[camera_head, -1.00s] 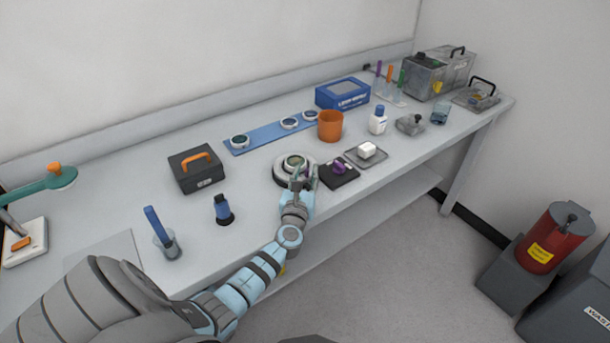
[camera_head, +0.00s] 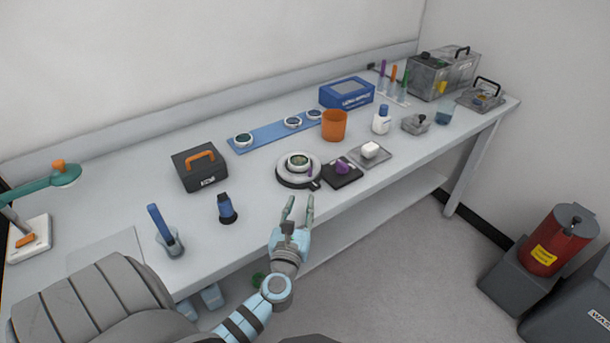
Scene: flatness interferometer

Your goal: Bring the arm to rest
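My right gripper does not show.
A red bin (camera_head: 556,241) stands on the right.

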